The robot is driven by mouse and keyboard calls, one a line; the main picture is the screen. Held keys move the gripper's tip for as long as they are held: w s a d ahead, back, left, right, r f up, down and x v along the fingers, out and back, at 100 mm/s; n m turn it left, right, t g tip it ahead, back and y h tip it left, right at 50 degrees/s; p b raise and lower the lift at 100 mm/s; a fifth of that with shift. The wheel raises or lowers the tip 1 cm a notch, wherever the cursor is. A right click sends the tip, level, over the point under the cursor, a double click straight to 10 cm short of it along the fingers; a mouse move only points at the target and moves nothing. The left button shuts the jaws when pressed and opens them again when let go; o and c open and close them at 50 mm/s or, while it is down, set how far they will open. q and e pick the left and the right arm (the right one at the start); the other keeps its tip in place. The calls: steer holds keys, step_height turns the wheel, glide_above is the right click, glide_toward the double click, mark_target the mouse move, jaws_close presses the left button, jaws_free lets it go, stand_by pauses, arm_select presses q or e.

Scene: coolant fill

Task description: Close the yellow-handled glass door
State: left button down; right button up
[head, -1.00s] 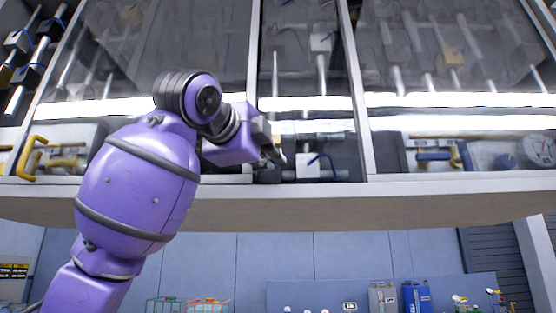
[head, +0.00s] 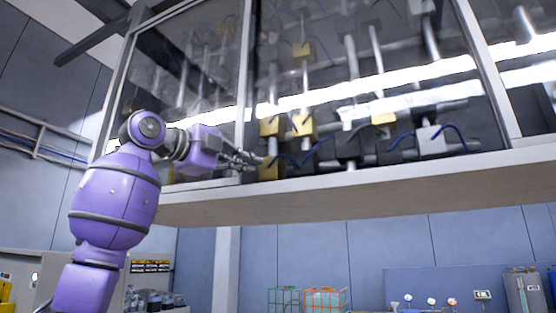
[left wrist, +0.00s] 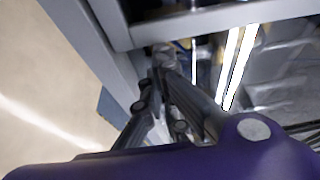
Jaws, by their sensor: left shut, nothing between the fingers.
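A grey-framed cabinet (head: 350,180) with glass panes fills the upper part of the head view. One glass pane (head: 195,85) is left of an upright post, and a wider pane (head: 360,60) is right of it. No yellow handle is seen now, so I cannot tell which pane is the yellow-handled door. My left gripper (head: 252,160) is shut and empty, near the foot of the post and the lower frame. Contact cannot be told. In the left wrist view its fingers (left wrist: 164,58) point toward a grey frame rail (left wrist: 200,22). My right gripper is out of view.
Pipes, brass-coloured blocks (head: 303,124) and blue cables show behind the glass. Below the cabinet are a blue panelled wall (head: 300,245) and wire baskets (head: 325,299). The space under the cabinet looks open.

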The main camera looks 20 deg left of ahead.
arm_select(q)
steer(key=shift+a, duration=2.1)
